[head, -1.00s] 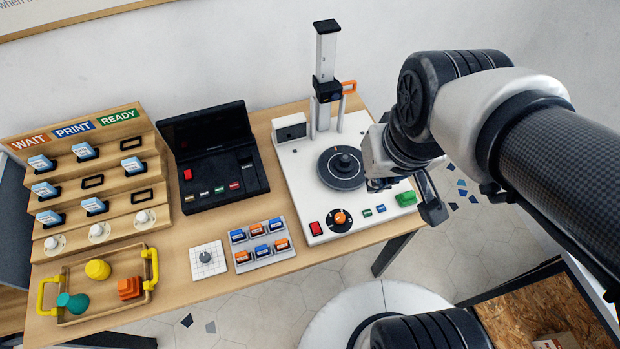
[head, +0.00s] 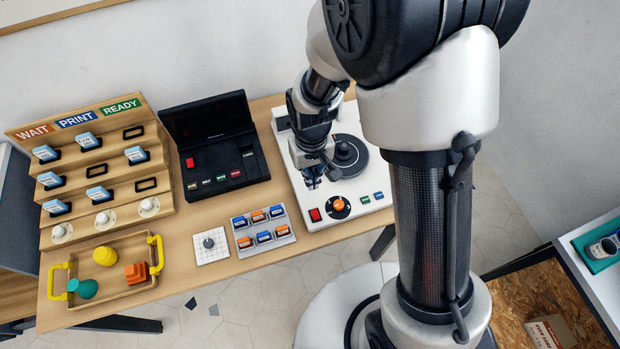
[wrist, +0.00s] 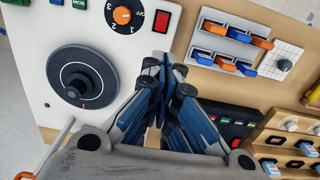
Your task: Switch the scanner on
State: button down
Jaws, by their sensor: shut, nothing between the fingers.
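The scanner (head: 300,225) is the white machine with a dark turntable (head: 349,153); the turntable also shows in the wrist view (wrist: 82,78). On its front edge sit a red rocker switch (head: 315,215) and an orange dial (head: 339,204). In the wrist view the red switch (wrist: 162,18) lies just beyond my fingertips, and the orange dial (wrist: 122,15) has marks for OFF, 1, 2 and 3. My gripper (head: 311,184) is shut and empty, above the scanner's front left part, pointing down near the red switch. I cannot tell its height exactly, but no contact shows.
A black device (head: 222,155) with its own red switch stands left of the scanner. My arm hides the scanner's right side.

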aim_at(311, 207)
dwell(0.3)
notch_tip(311, 207, down, 14)
jog(key=b, duration=0.5)
jog(key=shift+w+f+g, duration=0.15)
jog(key=shift+f+g, duration=0.25)
jog(key=shift+f, duration=0.05)
jog(key=shift+r, duration=0.1)
jog(key=shift+r+p, duration=0.75)
